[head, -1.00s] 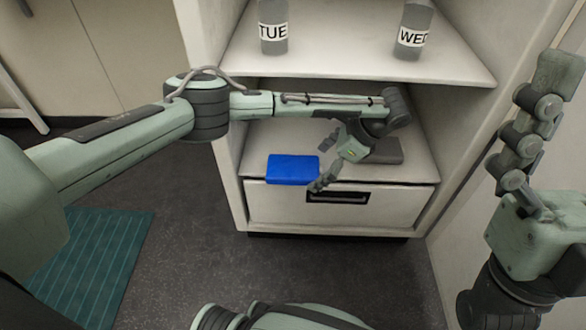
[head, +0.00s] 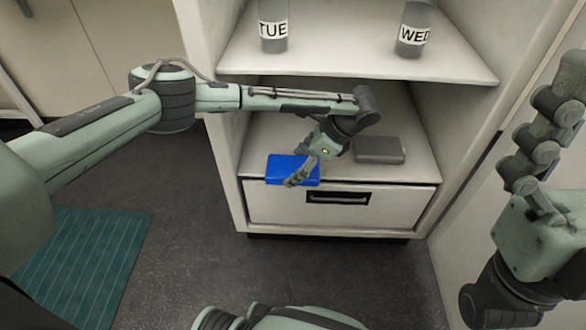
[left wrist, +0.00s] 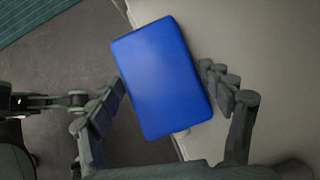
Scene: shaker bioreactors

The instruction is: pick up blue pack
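The blue pack (head: 283,166) lies on the lower shelf of the cabinet, near its front left edge. In the left wrist view the blue pack (left wrist: 162,77) sits between the two fingers, tilted a little in the picture. My left gripper (head: 293,171) is at the pack's right part in the head view and covers some of it. In the left wrist view my left gripper (left wrist: 168,105) is open, with one finger on each side of the pack. Firm contact cannot be told. My right gripper (head: 545,140) is raised at the right, away from the pack; its fingertips are not clear.
A grey pack (head: 380,150) lies to the right on the same lower shelf (head: 405,175). The upper shelf (head: 350,68) holds bottles labelled TUE (head: 273,28) and WED (head: 413,30), above my left arm. A drawer (head: 275,204) is below. Open floor lies in front.

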